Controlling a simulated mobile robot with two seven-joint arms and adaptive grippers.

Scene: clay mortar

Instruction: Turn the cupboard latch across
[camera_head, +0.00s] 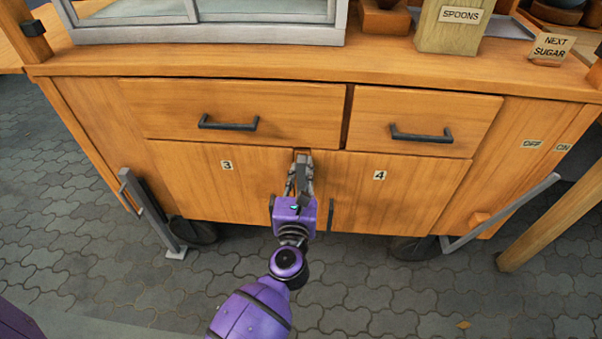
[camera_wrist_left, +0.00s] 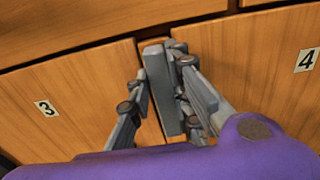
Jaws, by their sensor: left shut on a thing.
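The cupboard latch (camera_wrist_left: 158,88) is a grey bar at the seam between door 3 (camera_head: 222,185) and door 4 (camera_head: 400,190). In the left wrist view the bar stands nearly upright, along the seam. My left gripper (camera_head: 303,168) comes in from below and has its fingers on either side of the bar, shut on it. In the head view my fingers hide most of the latch. The doors also show in the left wrist view, door 3 (camera_wrist_left: 75,105) on the left and door 4 (camera_wrist_left: 265,65) on the right. My right gripper is out of view.
Two drawers with dark handles (camera_head: 228,123) (camera_head: 421,135) sit just above the doors. A dark upright door handle (camera_head: 331,215) is close to the right of my wrist. Grey metal bars (camera_head: 150,215) (camera_head: 500,212) flank the cart's lower sides. Paving in front is open.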

